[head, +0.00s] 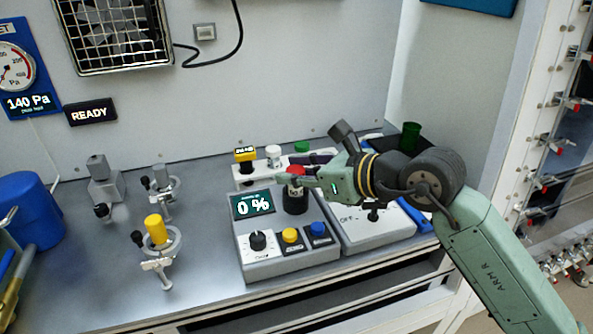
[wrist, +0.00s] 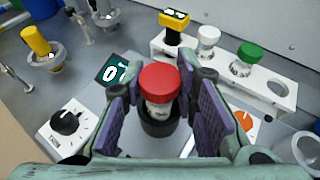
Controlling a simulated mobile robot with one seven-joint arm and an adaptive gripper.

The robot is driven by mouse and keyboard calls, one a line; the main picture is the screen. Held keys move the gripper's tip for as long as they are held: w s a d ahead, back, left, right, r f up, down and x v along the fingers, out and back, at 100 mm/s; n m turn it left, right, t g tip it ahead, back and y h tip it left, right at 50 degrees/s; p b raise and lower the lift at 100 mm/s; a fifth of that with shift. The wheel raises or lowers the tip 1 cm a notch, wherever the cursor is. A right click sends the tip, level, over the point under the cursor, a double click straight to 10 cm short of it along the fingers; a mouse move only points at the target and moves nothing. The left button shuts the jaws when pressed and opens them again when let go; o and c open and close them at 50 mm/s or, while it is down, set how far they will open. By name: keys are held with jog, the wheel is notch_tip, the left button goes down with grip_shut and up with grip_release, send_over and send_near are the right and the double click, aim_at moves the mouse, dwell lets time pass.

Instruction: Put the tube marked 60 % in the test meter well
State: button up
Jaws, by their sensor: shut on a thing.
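My gripper (wrist: 160,108) is shut on a red-capped tube (wrist: 160,82), which also shows in the head view (head: 296,171). The tube is upright, and the print on its pale label is too small to read surely. It stands over the black well (wrist: 158,128) of the test meter, with its lower end at or inside the well's mouth. I cannot tell how deep it sits. The test meter (head: 262,269) has a display (head: 253,204) reading 0 %, a black knob, a yellow button and a blue button.
Behind the meter, a white rack (wrist: 225,68) holds yellow-, white- and green-capped items and has an empty hole at its right end. A second grey box (head: 372,232) marked OFF stands right of the meter. Clamp stands (head: 157,252) are at left, one holding a yellow-capped item.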

jog(key=shift+f, duration=0.2)
jog(key=o, duration=1)
jog(key=shift+r, duration=0.15)
jog(key=shift+r+p, duration=0.15)
jog(key=shift+p, duration=0.15)
jog(key=shift+s+d+b, duration=0.2)
jog(key=shift+d+b, duration=0.15)
jog(key=shift+b, duration=0.05)
jog(key=b+v, duration=0.3)
jog(key=v, duration=0.8)
jog(key=shift+s+r+b, duration=0.15)
jog(key=shift+r+b, duration=0.1)
jog(key=shift+b, duration=0.1)
